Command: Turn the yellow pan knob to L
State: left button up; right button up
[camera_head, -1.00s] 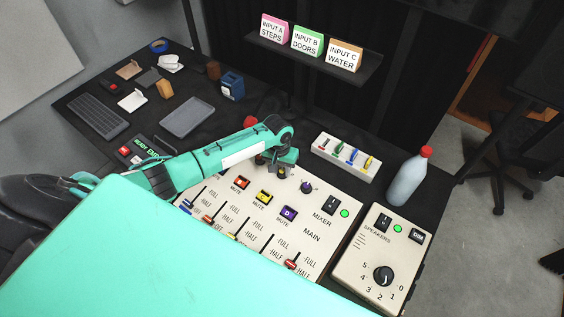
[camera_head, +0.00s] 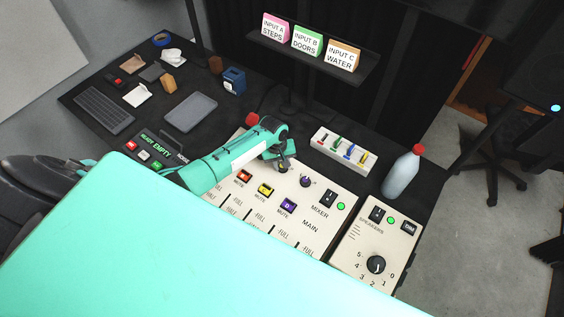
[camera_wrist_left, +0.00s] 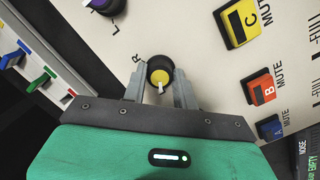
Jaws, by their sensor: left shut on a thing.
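The yellow pan knob (camera_wrist_left: 163,76) is a black round knob with a yellow cap and a white pointer line. In the left wrist view it sits between my left gripper's grey fingers, and its line points down towards the palm. An R (camera_wrist_left: 135,58) is printed to its left; I see no L. My left gripper (camera_wrist_left: 159,90) is shut on the knob. In the head view my left gripper (camera_head: 281,167) is over the upper part of the cream mixer panel (camera_head: 315,228) and mostly hides the knob. My right gripper is not in view.
A purple-capped knob (camera_head: 306,181) stands close to the right of the gripper. Mute buttons (camera_head: 265,189) lie in front. A white box with coloured levers (camera_head: 343,151), a bottle with a red cap (camera_head: 403,172) and a speaker box (camera_head: 376,238) stand to the right.

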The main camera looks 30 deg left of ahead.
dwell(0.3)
pick_arm(q)
jog(key=o, duration=1)
jog(key=shift+c, duration=0.2)
jog(key=shift+r, duration=0.15)
notch_tip(320, 180, up, 14)
jog(key=a+b, duration=0.2)
jog(key=b, duration=0.1)
jog(key=shift+s+f, duration=0.25)
jog(key=shift+s, duration=0.1)
jog(key=shift+s+f, duration=0.1)
